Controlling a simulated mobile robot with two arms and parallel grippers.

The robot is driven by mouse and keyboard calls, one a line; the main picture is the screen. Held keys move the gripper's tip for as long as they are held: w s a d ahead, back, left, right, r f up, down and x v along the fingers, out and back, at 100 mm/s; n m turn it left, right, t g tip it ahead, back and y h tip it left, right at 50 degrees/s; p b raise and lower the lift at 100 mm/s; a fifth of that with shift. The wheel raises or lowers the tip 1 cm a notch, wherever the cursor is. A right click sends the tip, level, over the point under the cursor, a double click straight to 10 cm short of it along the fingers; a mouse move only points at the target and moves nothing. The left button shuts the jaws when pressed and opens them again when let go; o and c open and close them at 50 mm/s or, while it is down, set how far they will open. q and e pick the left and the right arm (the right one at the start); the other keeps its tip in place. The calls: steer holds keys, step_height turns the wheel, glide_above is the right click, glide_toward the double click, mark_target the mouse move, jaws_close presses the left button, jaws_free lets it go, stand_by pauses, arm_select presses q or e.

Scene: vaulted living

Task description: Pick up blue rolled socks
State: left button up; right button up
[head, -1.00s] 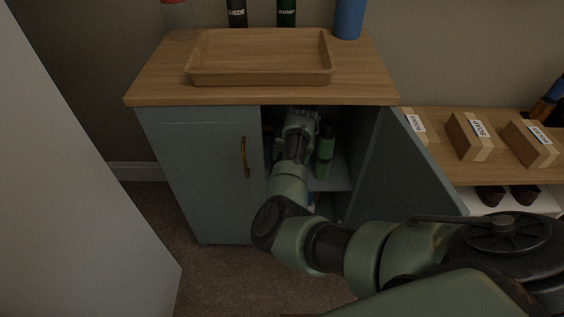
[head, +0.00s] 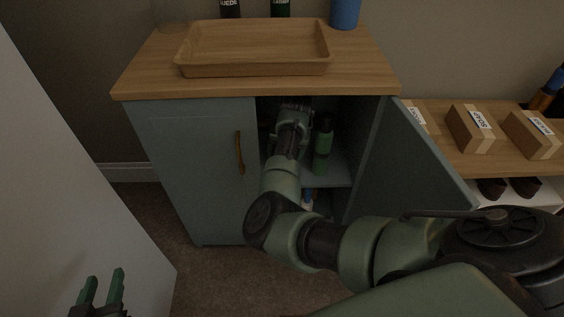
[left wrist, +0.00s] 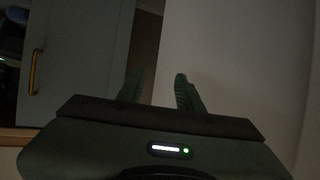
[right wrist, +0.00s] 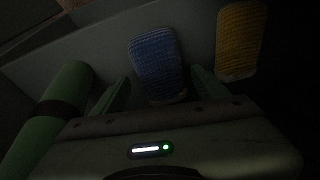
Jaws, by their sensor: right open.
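The blue rolled socks (right wrist: 156,60) show in the right wrist view, a ribbed blue roll inside the dim cabinet. My right gripper (right wrist: 161,90) is open, with the blue socks ahead of and between its fingers; I cannot tell if they touch. In the head view my right arm reaches through the open cabinet door, and the socks are hidden there. My left gripper (head: 102,288) is open and empty at the lower left of the head view; its parted fingers also show in the left wrist view (left wrist: 158,92).
Yellow rolled socks (right wrist: 241,42) lie right of the blue ones. A green bottle (head: 322,146) stands beside my right arm. The open cabinet door (head: 408,165) is on the right. A wooden tray (head: 252,70) sits on top. A pale panel (head: 70,150) stands at left.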

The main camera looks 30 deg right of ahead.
steer(key=shift+b+x, duration=0.9)
steer(key=shift+b, duration=0.05)
steer(key=shift+w+f+b, duration=0.15)
steer(key=shift+f+b, duration=0.45)
steer(key=shift+b, duration=0.15)
arm_select(q)
step_height(320, 180, up, 16)
steer(key=w+d+t+h, duration=0.2)
steer(key=t+h, duration=0.1)
steer(key=t, duration=0.6)
steer(key=shift+d+r+t, duration=0.15)
steer(key=shift+d+t, duration=0.15)
arm_select(e)
steer(key=c, duration=1.1)
